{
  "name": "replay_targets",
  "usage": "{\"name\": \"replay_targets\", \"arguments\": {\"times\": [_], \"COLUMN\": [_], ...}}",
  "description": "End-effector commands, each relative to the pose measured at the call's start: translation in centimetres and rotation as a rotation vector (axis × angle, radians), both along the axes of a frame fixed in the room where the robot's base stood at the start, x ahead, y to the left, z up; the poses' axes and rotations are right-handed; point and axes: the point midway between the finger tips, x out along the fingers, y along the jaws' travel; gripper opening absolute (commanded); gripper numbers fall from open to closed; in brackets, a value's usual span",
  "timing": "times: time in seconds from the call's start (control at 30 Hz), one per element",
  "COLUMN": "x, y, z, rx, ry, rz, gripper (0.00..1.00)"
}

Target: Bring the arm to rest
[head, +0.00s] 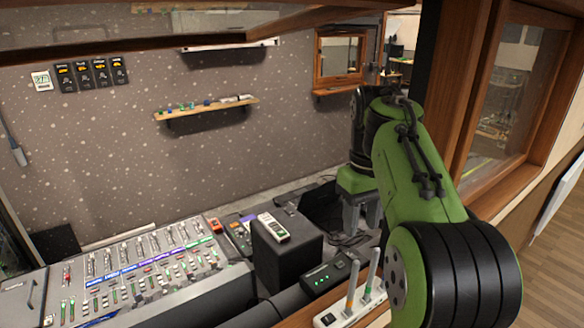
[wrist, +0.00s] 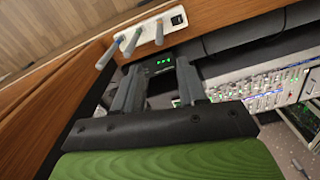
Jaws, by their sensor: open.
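My gripper (head: 361,215) hangs from my green and black arm, right of the middle in the head view, with its grey fingers pointing down. The fingers are apart and nothing shows between them. In the wrist view my gripper (wrist: 158,70) reaches toward a small black box with green lights (wrist: 160,64). The white fader panel (head: 335,317) is on the wooden ledge at the bottom, with grey upright levers; my arm hides its right part. The panel also shows in the wrist view (wrist: 150,32), apart from the fingers.
A mixing console (head: 140,265) fills the lower left. A dark block (head: 286,255) with a white device on top stands left of my gripper. The black box (head: 325,277) is beside the fader panel. A wooden window frame (head: 455,90) rises close at the right.

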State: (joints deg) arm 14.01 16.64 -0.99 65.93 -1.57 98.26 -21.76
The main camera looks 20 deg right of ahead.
Motion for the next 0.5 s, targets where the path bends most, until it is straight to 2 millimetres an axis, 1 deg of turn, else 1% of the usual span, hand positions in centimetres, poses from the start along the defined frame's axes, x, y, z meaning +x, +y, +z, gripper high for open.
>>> {"name": "replay_targets", "arguments": {"times": [0.07,0.13,0.17,0.27,0.3,0.37,0.4,0.47,0.5], "x": [-0.5,-1.7,-2.5,-5.8,-7.2,-9.4,-10.9,-13.1,-14.5], "y": [0.4,1.3,1.9,4.1,4.9,6.0,6.6,7.5,8.0], "z": [-0.1,-0.6,-1.0,-3.0,-4.0,-5.8,-7.2,-9.5,-11.1], "rx": [-0.002,-0.007,-0.010,-0.015,-0.016,-0.014,-0.011,-0.004,0.002], "ry": [-0.012,-0.047,-0.067,-0.155,-0.191,-0.244,-0.279,-0.332,-0.367], "rz": [-0.002,-0.009,-0.015,-0.037,-0.048,-0.063,-0.073,-0.087,-0.097], "gripper": [0.41,0.41,0.41,0.41,0.41,0.41,0.41,0.41,0.41]}}
